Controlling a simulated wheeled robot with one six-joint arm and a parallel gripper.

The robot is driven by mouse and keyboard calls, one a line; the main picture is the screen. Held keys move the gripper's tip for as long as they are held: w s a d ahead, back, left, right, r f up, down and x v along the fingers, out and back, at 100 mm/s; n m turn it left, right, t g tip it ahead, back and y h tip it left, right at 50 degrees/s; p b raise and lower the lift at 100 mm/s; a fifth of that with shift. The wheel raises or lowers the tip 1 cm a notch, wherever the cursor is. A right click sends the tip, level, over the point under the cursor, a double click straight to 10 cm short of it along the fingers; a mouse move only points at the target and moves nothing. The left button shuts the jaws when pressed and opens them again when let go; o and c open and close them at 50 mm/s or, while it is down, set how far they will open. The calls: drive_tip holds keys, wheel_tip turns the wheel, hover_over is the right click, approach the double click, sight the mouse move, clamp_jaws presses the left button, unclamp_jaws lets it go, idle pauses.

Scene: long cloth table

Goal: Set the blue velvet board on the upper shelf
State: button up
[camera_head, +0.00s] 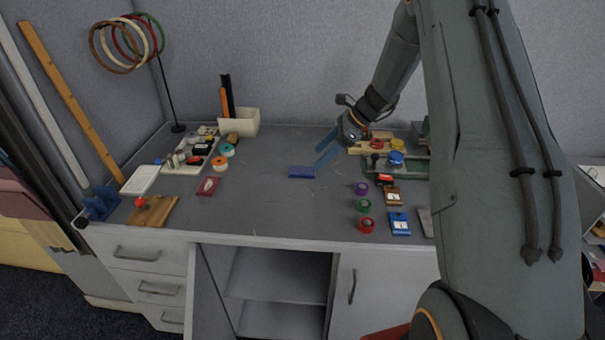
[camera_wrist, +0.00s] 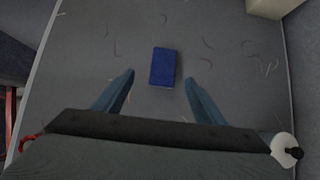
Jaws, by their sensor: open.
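The blue velvet board (camera_head: 302,172) lies flat on the grey table top, near the middle. In the wrist view the board (camera_wrist: 163,67) is a small dark blue rectangle, just beyond and between the two fingertips. My gripper (camera_head: 318,149) is open and empty, with its blue fingers apart above the table beside the board. In the wrist view my gripper (camera_wrist: 159,77) shows nothing held. Under the table, an open cabinet bay has an upper shelf (camera_head: 278,276), which looks bare; its back is in shadow.
Spools (camera_head: 365,204) and small tags stand right of the board. A white tray (camera_head: 140,180), a wooden board (camera_head: 153,212) and a ring stand (camera_head: 178,128) are at left. A cream box (camera_head: 240,122) stands at the back. The table around the board is clear.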

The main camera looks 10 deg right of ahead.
drive_tip(key=shift+w+p+x, duration=0.15)
drive_tip(key=shift+p+x, duration=0.6)
drive_tip(key=shift+x, duration=1.2)
drive_tip(key=shift+w+p+x, duration=0.2)
drive_tip(key=shift+p+x, duration=0.55)
drive_tip(key=shift+x, duration=1.15)
drive_tip(key=shift+d, duration=0.1)
drive_tip(key=c, duration=1.2)
drive_tip(key=shift+r, duration=0.1)
drive_tip(key=shift+c, duration=0.3)
wheel_tip(320, 180, up, 9)
drive_tip(key=b, duration=0.3)
wheel_tip(320, 180, up, 4)
drive_tip(key=m+t, duration=0.2)
drive_tip(key=m, duration=0.1)
hover_over(302, 170)
drive_tip(key=s+a, duration=0.1)
drive_tip(key=a, duration=0.2)
drive_tip(key=s+d+f+m+t+h, duration=0.1)
drive_tip(key=s+m+h, duration=0.4)
drive_tip(key=s, duration=0.8)
drive_tip(key=d+m+t, duration=0.1)
drive_tip(key=d+m, duration=0.1)
drive_tip(key=m, duration=0.1)
drive_tip(key=shift+s+d+t, duration=0.15)
drive_tip(key=shift+s+t, duration=0.2)
drive_tip(key=shift+t, duration=0.05)
